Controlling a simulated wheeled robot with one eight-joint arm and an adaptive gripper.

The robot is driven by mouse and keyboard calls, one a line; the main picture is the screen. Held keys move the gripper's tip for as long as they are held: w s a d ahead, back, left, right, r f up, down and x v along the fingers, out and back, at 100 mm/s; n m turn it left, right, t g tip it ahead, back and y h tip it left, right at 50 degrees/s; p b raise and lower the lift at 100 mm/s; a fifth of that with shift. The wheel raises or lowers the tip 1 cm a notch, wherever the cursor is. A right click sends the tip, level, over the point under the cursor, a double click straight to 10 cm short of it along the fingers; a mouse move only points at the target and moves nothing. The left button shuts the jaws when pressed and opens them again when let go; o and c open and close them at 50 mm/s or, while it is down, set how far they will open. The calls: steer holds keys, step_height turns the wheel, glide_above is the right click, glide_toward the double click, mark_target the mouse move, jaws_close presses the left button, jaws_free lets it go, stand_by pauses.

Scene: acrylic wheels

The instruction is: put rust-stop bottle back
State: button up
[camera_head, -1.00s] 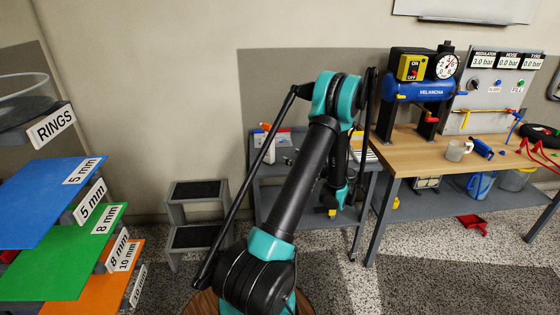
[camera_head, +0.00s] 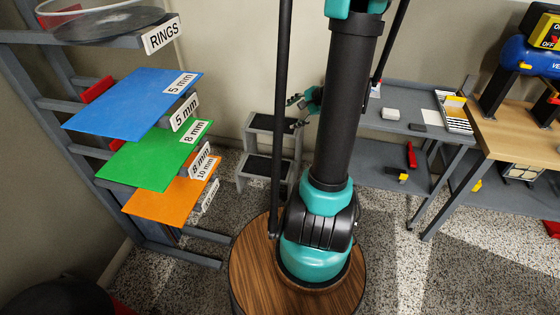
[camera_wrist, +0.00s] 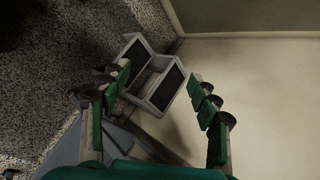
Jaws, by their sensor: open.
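I cannot make out the rust-stop bottle for sure in any view. A small white and blue thing (camera_head: 375,89) shows at the back of the grey cart (camera_head: 425,130), partly hidden by my arm; I cannot tell what it is. My gripper (camera_head: 294,100) is left of my upright arm link in the head view, in front of the wall above the step stool. In the wrist view my gripper (camera_wrist: 160,76) is open, its green-padded fingers wide apart with nothing held between them.
The grey step stool (camera_head: 252,172) stands by the wall; it also shows beyond my fingers in the wrist view (camera_wrist: 136,52). A rack with blue (camera_head: 130,103), green (camera_head: 150,155) and orange (camera_head: 165,203) sheets is at left. A wooden workbench (camera_head: 515,130) is at right.

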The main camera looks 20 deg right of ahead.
steer(key=s+a+f+n+g+h, duration=0.1)
steer(key=s+a+n+h, duration=0.1)
steer(key=s+a+n, duration=0.3)
steer(key=s+a+f+n+g+h, duration=0.1)
steer(key=s+a+n+g+h, duration=0.1)
steer(key=s+a+n, duration=0.4)
steer(key=shift+s+f+n+h, duration=0.35)
steer(key=shift+s+n+h, duration=0.25)
steer(key=shift+s+n, duration=2.7)
steer(key=shift+s+m, duration=0.65)
steer(key=shift+m, duration=0.05)
